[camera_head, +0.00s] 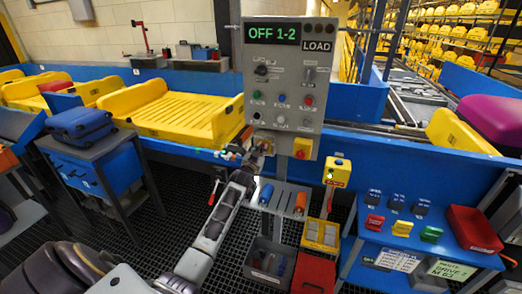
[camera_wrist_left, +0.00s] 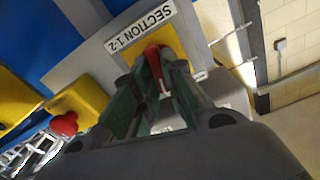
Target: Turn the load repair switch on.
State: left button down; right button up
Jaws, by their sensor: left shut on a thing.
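The grey control panel (camera_head: 285,75) stands upright in the head view, its green display (camera_head: 272,32) reading "OFF 1-2" beside a "LOAD" label. My left gripper (camera_head: 257,147) is at the panel's lower left edge. In the left wrist view the left gripper (camera_wrist_left: 160,85) is shut on a red switch handle (camera_wrist_left: 153,57), which stands on a yellow plate (camera_wrist_left: 150,42) under a "SECTION 1-2" label (camera_wrist_left: 140,27). In the head view the arm and gripper hide this handle. The fingers cover part of the handle in the wrist view. My right gripper is not in view.
A yellow box with a red button (camera_head: 302,148) is right of the gripper; the button also shows in the wrist view (camera_wrist_left: 63,123). Yellow trays (camera_head: 185,115) lie on the conveyor behind. A blue bench (camera_head: 415,245) with small coloured items stands at right, a suitcase (camera_head: 82,123) at left.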

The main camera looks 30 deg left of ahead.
pick_arm(q)
jog(key=shift+d+f+m+p, duration=0.1)
jog(key=shift+f+m+p, duration=0.1)
jog(key=shift+m, duration=3.65)
jog(key=shift+d+f+m+p, duration=0.1)
jog(key=shift+f+m+p, duration=0.05)
jog(key=shift+m, duration=3.7)
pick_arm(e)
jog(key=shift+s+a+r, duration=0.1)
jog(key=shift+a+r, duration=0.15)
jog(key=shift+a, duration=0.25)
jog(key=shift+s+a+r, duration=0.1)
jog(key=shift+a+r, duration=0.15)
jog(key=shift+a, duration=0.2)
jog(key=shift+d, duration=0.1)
pick_arm(q)
jog(key=c, duration=1.5)
grip_release()
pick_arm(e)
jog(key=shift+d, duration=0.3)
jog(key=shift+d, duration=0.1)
